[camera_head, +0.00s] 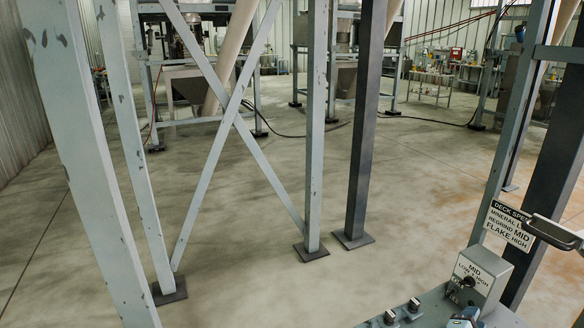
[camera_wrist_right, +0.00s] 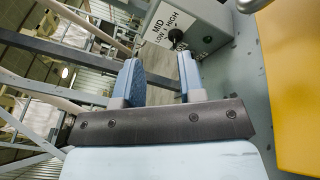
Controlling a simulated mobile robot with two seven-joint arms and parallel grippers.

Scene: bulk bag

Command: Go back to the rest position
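My right gripper (camera_head: 466,318) shows at the bottom edge of the head view, below a grey selector box (camera_head: 490,272). In the right wrist view its two blue-grey fingers (camera_wrist_right: 160,74) stand apart with nothing between them. The box (camera_wrist_right: 208,22), with its "MID, LOW, HIGH" label and a dark round knob (camera_wrist_right: 176,37), lies beyond the fingertips. The fingers look apart from the knob. My left gripper is in neither view.
A sign (camera_head: 507,226) and a dark handle (camera_head: 553,233) are above the box. Two dark knobs (camera_head: 402,312) sit on the panel at bottom. Grey frame posts (camera_head: 316,130) stand ahead. A yellow surface (camera_wrist_right: 292,85) is right in the wrist view. Concrete floor beyond is mostly open.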

